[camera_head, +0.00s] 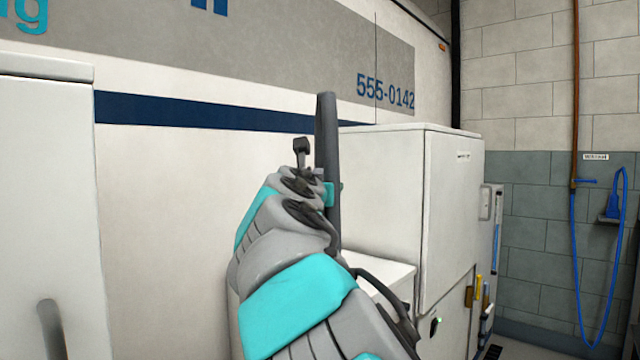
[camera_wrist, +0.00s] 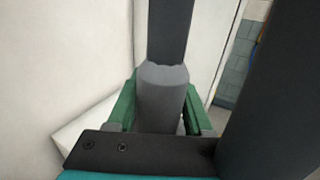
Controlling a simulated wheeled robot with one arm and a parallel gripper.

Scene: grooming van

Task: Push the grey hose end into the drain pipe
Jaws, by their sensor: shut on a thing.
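My gripper (camera_wrist: 160,108) is shut on a grey cylinder (camera_wrist: 162,90), which looks like the hose end. It stands between two green fingers in the wrist view. A dark bar (camera_wrist: 172,30) meets the cylinder's uneven top edge. A thick dark tube (camera_wrist: 268,85) is close to the camera on the right. In the head view, a dark grey upright tube (camera_head: 327,140) rises beside my wrist. I cannot tell whether it is the hose or the drain pipe. My arm hides its lower part, and no pipe opening can be made out.
A tall white cabinet (camera_head: 445,200) stands right of my arm, with a lower white top (camera_head: 385,268) in front. Another white unit (camera_head: 45,200) is at left. The van's side wall (camera_head: 170,200) runs behind. A blue hose (camera_head: 575,270) hangs on the block wall.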

